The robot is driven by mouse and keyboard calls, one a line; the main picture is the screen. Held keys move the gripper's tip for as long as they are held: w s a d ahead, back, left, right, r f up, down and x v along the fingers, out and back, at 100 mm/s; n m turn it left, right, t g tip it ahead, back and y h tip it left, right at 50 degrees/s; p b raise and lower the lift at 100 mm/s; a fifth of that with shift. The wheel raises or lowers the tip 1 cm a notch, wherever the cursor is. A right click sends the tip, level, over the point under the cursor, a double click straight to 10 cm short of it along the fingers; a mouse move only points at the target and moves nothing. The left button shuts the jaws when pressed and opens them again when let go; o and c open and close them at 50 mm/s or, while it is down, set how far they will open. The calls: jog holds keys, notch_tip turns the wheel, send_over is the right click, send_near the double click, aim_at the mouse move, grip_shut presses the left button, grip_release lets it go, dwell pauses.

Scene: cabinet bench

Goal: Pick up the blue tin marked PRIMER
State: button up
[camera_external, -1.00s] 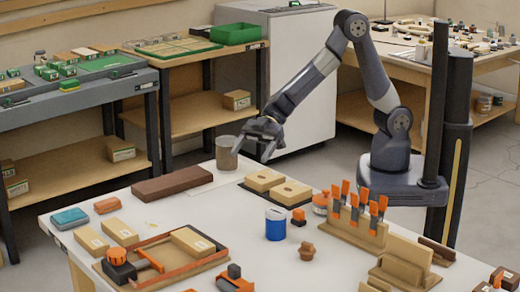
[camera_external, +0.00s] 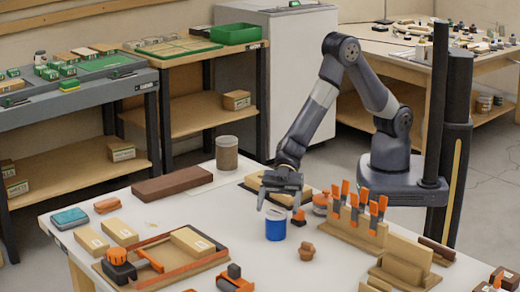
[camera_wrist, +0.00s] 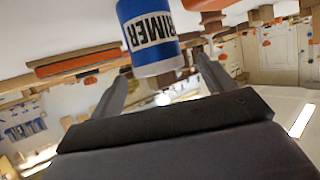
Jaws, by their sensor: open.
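The blue tin (camera_external: 275,228) stands upright on the white bench top, with a pale lid. In the wrist view the tin (camera_wrist: 150,38) appears upside down, its PRIMER lettering readable on a white band. My gripper (camera_external: 278,205) is open, just above and behind the tin in the outside view. In the wrist view the tin is beyond the two spread fingers (camera_wrist: 165,85), roughly in line with the gap between them. Nothing is held. Whether the fingertips overlap the tin's sides is hard to tell.
Close to the tin are a small orange block (camera_external: 299,216), an orange-topped jar (camera_external: 320,203) and a brown knob-like piece (camera_external: 307,250). A wooden rack with orange-handled tools (camera_external: 358,215) stands to the right.

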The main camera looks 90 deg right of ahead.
aim_at(274, 230)
notch_tip(274, 230, down, 3)
jog(key=shift+f, duration=0.15)
jog(key=shift+x, duration=1.4)
jog(key=shift+w, duration=0.1)
jog(key=shift+r, duration=0.25)
jog(key=c, duration=1.2)
